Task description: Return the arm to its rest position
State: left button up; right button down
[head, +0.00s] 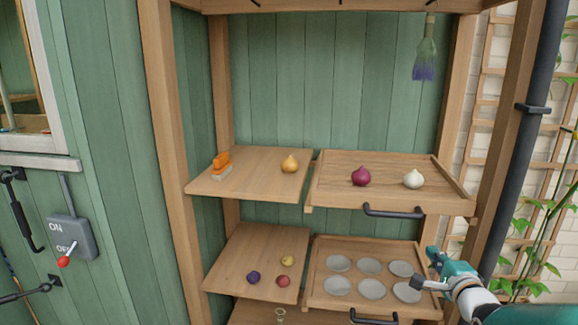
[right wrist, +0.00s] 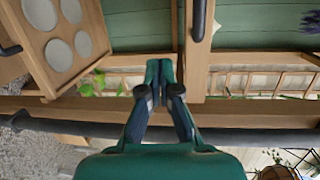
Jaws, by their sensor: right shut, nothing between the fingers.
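My right gripper (head: 430,268) is at the lower right of the head view, beside the right end of the lower tray (head: 322,301) with its several round grey recesses. In the right wrist view its fingers (right wrist: 160,75) are together and empty, in front of a wooden post. The same tray (right wrist: 88,75) shows at the upper left there. My left gripper is not in either view.
The upper tray (head: 330,197) holds a purple onion (head: 361,176) and a white onion (head: 413,179). Its dark handle (head: 393,212) juts forward. A wooden post (head: 508,130) and a dark pipe (head: 528,130) stand at the right. A lever switch (head: 72,238) is on the left wall.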

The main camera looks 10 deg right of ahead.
jog(key=w+a+f+n+g+y+p, duration=0.2)
jog(key=a+f+g+y+p, duration=0.15)
jog(key=a+f, duration=1.1)
jog(key=s+a+f+n+g+y+p, duration=0.1)
jog(key=s+a+f+n+g+y, duration=0.15)
jog(key=s+a+f, duration=0.35)
jog(key=s+a+f+n+g+y+p, duration=0.1)
jog(key=s+a+f+n+g, duration=0.15)
jog(key=a+f, duration=0.4)
pick_arm(q)
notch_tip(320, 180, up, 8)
jog(key=p, duration=0.1)
pick_arm(e)
jog(key=s+a+f+n+g, duration=0.1)
jog(key=s+a+n+g, duration=0.1)
jog(key=s, duration=0.4)
jog(key=s+a+f+n+g, duration=0.2)
jog(key=s+a+n, duration=0.2)
jog(key=s+n, duration=0.2)
jog(key=s+a+f+n+g+y, duration=0.1)
jog(key=s+a+f+n+g, duration=0.1)
jog(key=s, duration=0.6)
jog(key=shift+a+f+n+g, duration=0.25)
jog(key=shift+a+n+g, duration=0.25)
jog(key=shift+n, duration=0.6)
jog(key=shift+d, duration=0.1)
